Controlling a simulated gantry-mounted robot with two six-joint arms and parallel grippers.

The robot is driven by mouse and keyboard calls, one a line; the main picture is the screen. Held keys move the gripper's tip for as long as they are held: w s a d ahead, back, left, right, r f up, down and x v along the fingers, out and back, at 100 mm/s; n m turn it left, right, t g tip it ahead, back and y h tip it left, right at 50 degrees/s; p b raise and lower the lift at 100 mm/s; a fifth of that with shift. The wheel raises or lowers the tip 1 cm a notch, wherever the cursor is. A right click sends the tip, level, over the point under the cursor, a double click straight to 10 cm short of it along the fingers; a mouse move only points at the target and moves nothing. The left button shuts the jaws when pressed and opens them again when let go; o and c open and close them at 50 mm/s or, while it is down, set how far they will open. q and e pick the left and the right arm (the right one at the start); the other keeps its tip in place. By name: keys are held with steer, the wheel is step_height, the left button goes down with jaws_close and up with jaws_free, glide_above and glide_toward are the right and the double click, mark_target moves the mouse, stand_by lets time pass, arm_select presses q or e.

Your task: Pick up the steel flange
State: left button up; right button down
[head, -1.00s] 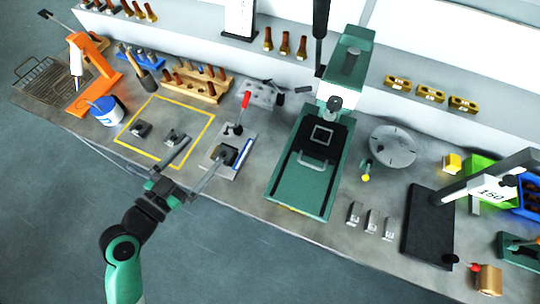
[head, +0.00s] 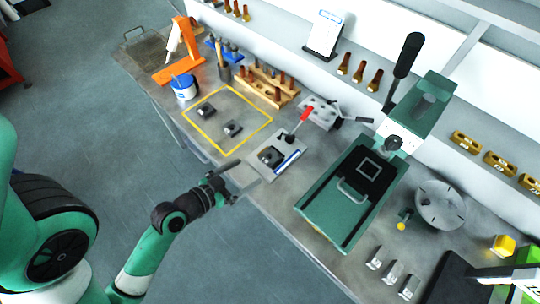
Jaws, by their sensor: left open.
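Two small dark grey metal parts with raised middles, (head: 205,110) and (head: 232,128), lie apart inside a yellow outlined square (head: 207,136) on the bench. A similar dark part (head: 271,156) sits in a pale fixture with a red-handled clamp (head: 305,115). I cannot tell for sure which of these is the steel flange. My left gripper (head: 241,177) is open, with nothing seen between its fingers. It is at the bench's front edge, in front of the square and left of the fixture, apart from the parts.
Left of the square stand a blue-white tub (head: 184,88) and an orange stand (head: 183,50). Behind is a wooden rack (head: 262,90). To the right are a green press (head: 345,205), a slotted round plate (head: 440,205) and several small steel blocks (head: 392,273).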

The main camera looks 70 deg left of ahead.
mark_target(264, 162)
arm_select(q)
steer(key=b+x, duration=0.1)
steer(key=x, duration=0.6)
steer(key=shift+s+f, duration=0.15)
jaws_close()
stand_by(0.3)
